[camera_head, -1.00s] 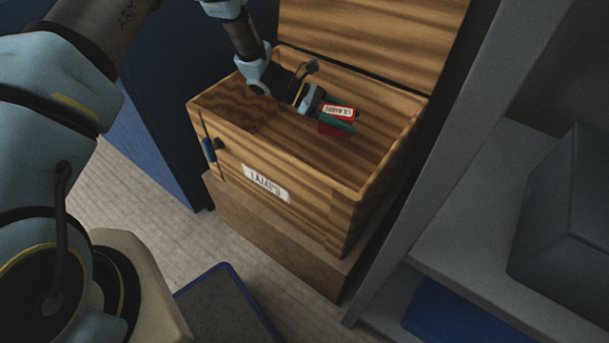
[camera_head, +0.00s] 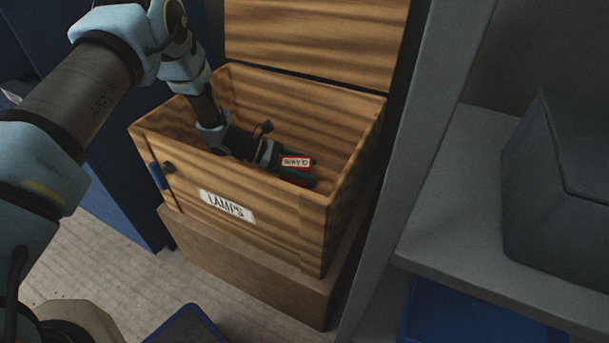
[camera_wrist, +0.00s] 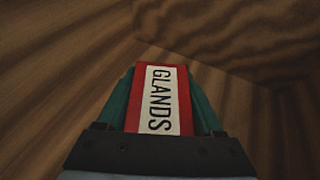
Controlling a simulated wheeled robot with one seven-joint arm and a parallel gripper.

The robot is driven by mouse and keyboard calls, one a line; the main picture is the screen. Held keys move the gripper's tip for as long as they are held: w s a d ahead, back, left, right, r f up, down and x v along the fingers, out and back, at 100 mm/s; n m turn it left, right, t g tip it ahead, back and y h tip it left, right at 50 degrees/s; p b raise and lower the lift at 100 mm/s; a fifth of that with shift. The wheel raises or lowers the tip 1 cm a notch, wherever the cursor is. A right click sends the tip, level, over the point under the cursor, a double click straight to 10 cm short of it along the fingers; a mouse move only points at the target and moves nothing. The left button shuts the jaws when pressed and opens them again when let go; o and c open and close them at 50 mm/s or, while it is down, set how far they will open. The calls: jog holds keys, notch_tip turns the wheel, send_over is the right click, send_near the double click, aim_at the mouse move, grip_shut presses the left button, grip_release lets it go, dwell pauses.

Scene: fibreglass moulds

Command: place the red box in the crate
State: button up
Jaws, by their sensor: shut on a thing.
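The red box (camera_head: 296,161) has a white label; in the wrist view the red box (camera_wrist: 140,90) reads "GLANDS". My gripper (camera_head: 298,172) is shut on it, with a green finger on each side in the wrist view (camera_wrist: 160,105). The crate (camera_head: 312,235) is an open wooden box with a label reading "LAMPS" and its lid raised at the back. My gripper and the red box are down inside the crate's opening, below the rim. I cannot tell whether the box touches the crate's floor.
The crate stands on a brown plinth (camera_head: 240,265). A grey shelf unit (camera_head: 475,215) at the right holds a dark grey bin (camera_head: 560,170) and, lower down, a blue bin (camera_head: 470,315). A dark blue panel (camera_head: 110,200) stands at the left.

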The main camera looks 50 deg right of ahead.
jog(key=shift+f, duration=1.05)
jog(key=shift+f, duration=0.2)
jog(key=o, duration=1.5)
jog(key=shift+r, duration=0.25)
jog(key=p+v, duration=0.1)
jog(key=v, duration=0.6)
jog(key=shift+w+a, duration=0.15)
jog(key=shift+r, duration=0.1)
